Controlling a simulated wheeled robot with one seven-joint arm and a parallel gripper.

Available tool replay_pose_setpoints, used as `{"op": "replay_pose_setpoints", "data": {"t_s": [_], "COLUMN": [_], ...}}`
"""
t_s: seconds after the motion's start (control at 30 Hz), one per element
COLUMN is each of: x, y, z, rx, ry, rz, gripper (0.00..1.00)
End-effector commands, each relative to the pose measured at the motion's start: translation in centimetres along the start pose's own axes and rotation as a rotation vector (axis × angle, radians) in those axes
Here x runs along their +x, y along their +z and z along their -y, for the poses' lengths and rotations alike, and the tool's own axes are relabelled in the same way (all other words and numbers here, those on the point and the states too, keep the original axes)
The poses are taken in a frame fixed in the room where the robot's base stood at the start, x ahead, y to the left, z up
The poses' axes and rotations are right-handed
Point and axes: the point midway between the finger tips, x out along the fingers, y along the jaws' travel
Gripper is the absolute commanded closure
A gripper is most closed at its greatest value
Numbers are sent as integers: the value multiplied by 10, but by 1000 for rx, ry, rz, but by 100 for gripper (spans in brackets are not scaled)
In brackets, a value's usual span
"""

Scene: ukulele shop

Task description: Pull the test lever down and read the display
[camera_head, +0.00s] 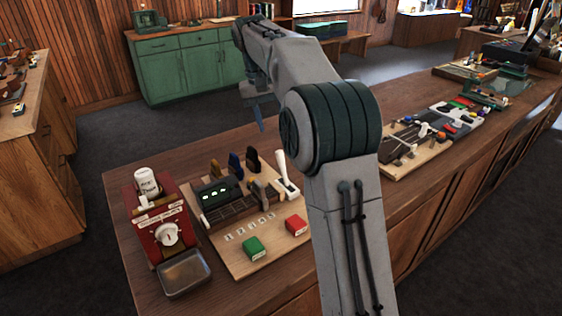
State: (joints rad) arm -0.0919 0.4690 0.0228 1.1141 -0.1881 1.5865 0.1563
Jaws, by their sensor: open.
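A wooden test board (262,261) lies on the counter. A white lever (281,166) stands up, slightly tilted, at its right back, in a pale base. A dark display box (216,193) with lit green characters sits at the board's left; the characters are too small to read surely. My gripper (259,118) is open, pointing down, above and behind the lever, apart from it and holding nothing visible. My arm hides part of the counter to the right of the board.
A green block (253,248) and a red block (296,225) sit at the board's front. A red dispenser (152,210) with a metal tray (184,273) is at left. More tool boards (411,148) lie farther right.

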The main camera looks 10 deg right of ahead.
Motion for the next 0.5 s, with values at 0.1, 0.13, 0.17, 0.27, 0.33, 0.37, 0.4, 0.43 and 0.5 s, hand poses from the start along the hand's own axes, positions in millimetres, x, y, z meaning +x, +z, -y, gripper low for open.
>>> {"op": "replay_pose_setpoints", "data": {"t_s": [0.1, 0.13, 0.17, 0.27, 0.33, 0.37, 0.4, 0.43, 0.5], "x": [7, 10, 14, 31, 46, 52, 61, 68, 83], "y": [-2, -2, -2, -1, -1, -1, -1, -1, -1], "z": [1, 0, 0, 0, 0, 0, 0, 0, 0], "rx": [1, 1, 2, 1, 1, 1, 1, 1, 1], "ry": [2, 2, 2, 2, 2, 2, 1, 2, 1], "rz": [4, 4, 3, 5, 6, 5, 5, 6, 5], "gripper": [58, 58, 58, 58, 58, 58, 58, 58, 58]}}
